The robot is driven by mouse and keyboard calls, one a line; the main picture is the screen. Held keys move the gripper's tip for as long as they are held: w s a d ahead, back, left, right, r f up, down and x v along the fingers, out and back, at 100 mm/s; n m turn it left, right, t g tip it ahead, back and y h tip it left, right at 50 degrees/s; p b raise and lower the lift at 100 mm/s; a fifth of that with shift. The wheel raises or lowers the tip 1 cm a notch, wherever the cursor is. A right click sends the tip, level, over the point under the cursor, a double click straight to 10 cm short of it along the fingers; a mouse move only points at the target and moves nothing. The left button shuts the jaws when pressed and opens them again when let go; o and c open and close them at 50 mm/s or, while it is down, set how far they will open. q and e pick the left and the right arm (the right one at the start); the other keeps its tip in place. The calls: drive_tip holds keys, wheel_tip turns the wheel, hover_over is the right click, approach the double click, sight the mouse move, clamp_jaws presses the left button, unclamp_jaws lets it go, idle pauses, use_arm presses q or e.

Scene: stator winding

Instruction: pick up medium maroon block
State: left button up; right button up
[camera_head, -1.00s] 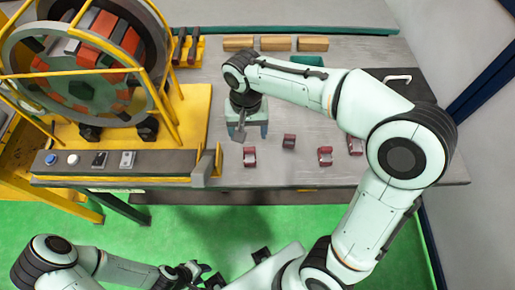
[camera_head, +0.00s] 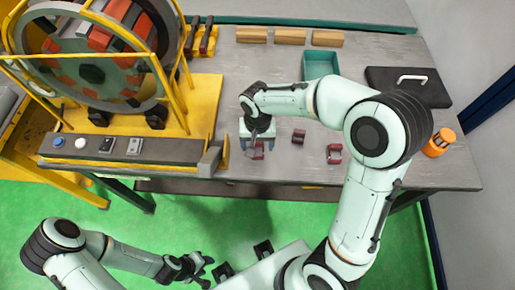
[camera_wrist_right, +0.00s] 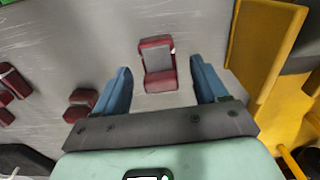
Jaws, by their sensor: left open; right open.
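Several maroon blocks with grey faces lie on the grey table. One maroon block (camera_head: 257,151) is at the right gripper; in the right wrist view this block (camera_wrist_right: 158,66) lies between the finger tips. A second block (camera_head: 298,136) and a third block (camera_head: 334,153) lie to its right. The right wrist view also shows a smaller-looking block (camera_wrist_right: 80,104) left of the fingers. I cannot tell which one is medium. My right gripper (camera_wrist_right: 160,78) is open and empty, pointing down over the first block. My left gripper (camera_head: 203,268) is open, away from the table at the bottom.
A yellow stator stand (camera_head: 190,125) and a button panel (camera_head: 120,150) bound the left side. A teal bin (camera_head: 320,65), wooden bars (camera_head: 290,36) and a black case (camera_head: 408,88) are at the back. An orange container (camera_head: 440,142) stands at the right.

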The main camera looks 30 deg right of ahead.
sight(257, 144)
drive_tip(key=shift+f, duration=0.55)
clamp_jaws()
drive_tip(key=shift+r, duration=0.1)
drive_tip(key=shift+r, duration=0.1)
use_arm(q)
drive_tip(key=w+r+p, duration=0.2)
drive_tip(key=r, duration=0.1)
drive_tip(key=shift+w, duration=0.15)
use_arm(e)
wheel_tip(257, 144, up, 20)
use_arm(q)
drive_tip(key=shift+a, duration=0.1)
